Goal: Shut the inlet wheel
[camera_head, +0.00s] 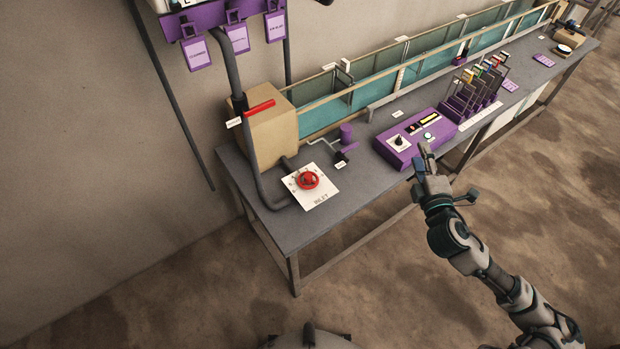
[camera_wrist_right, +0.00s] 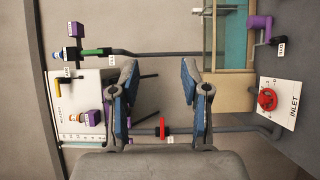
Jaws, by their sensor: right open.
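The inlet wheel (camera_head: 308,180) is a red round handwheel on a white plate marked INLET (camera_head: 321,198), at the near left end of the grey bench. In the right wrist view the wheel (camera_wrist_right: 267,99) shows at the right, outside the fingers. My right gripper (camera_head: 425,158) is in front of the bench, by the purple control box, well to the right of the wheel. In the right wrist view its two blue-padded fingers (camera_wrist_right: 160,95) stand wide apart with nothing held between them. My left gripper is not in view.
A purple control box (camera_head: 405,143) and a rack of slim holders (camera_head: 475,92) stand right of the wheel. A grey pipe (camera_head: 252,150) with a red lever (camera_head: 259,107) rises left of it. A purple-handled valve (camera_head: 346,134) sits behind. A long glass-sided water channel (camera_head: 375,85) runs along the back.

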